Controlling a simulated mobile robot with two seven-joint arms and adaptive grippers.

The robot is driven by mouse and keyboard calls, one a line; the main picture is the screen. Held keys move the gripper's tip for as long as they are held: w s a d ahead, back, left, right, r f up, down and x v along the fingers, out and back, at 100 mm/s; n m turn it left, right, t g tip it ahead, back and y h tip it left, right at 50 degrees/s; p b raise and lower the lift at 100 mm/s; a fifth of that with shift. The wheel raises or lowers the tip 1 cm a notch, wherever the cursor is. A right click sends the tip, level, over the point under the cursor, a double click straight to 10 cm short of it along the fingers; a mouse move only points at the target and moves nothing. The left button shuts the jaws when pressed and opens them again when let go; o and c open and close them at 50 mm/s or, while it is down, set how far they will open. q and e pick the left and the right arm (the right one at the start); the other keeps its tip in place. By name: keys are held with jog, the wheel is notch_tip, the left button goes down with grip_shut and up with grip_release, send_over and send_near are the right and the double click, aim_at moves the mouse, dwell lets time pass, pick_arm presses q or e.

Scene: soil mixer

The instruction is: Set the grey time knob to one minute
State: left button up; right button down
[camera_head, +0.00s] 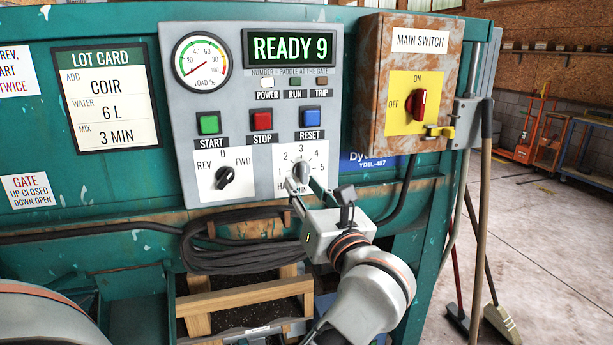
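The grey time knob (301,171) is on the lower right of the grey control panel, on a white dial plate (281,184) marked 1 to 5, with a partly covered label at lower left. The knob seems to point up, near 3; its exact setting is hard to read. I cannot see contact with the knob.
A black REV/FWD knob (224,177) is left of the dial. Start (209,123), stop (261,120) and reset (311,117) buttons sit above. The display (291,47) reads READY 9. The main switch box (412,85) stands out at right. Coiled cable (240,240) hangs below.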

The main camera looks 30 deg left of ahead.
aim_at(305, 174)
pick_arm(q)
jog(key=w+a, duration=0.1)
jog(key=w, duration=0.1)
jog(key=w+a+h+p, duration=0.1)
jog(key=w, duration=0.1)
jog(key=w+a+h, duration=0.1)
jog(key=w+a, duration=0.1)
jog(key=shift+w+f+n, duration=0.2)
jog(key=shift+w+n, duration=0.1)
jog(key=shift+n, duration=0.1)
grip_shut()
